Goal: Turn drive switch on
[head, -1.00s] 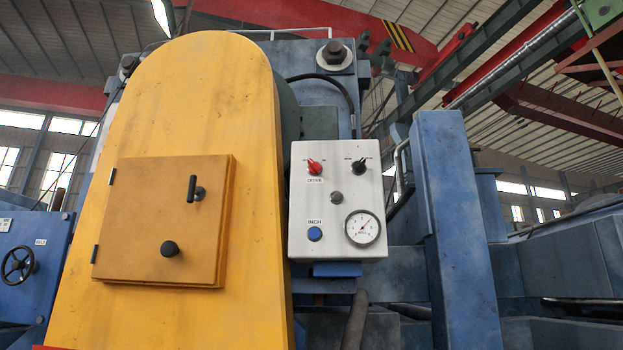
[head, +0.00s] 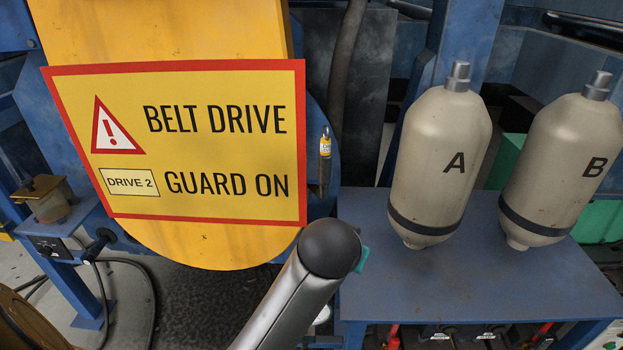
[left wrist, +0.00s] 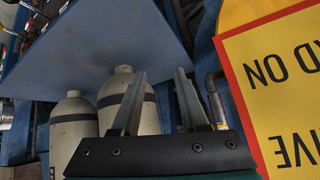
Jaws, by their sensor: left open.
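The drive switch and its white control box are out of sight in both current views. The yellow belt guard (head: 180,30) fills the upper left of the head view, with its warning sign (head: 240,90) on the front. Part of that sign is upside down at the right of the left wrist view (left wrist: 285,95). My left gripper (left wrist: 160,95) is open in the left wrist view, with nothing between its two grey fingers. A grey arm link of mine with a black rounded end rises from the bottom of the head view. My right gripper is not in view.
Cream tanks A (head: 440,195) and B (head: 560,165) stand by a blue shelf (head: 385,285) at the right. A cable and a blue bracket (head: 60,235) lie at the lower left.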

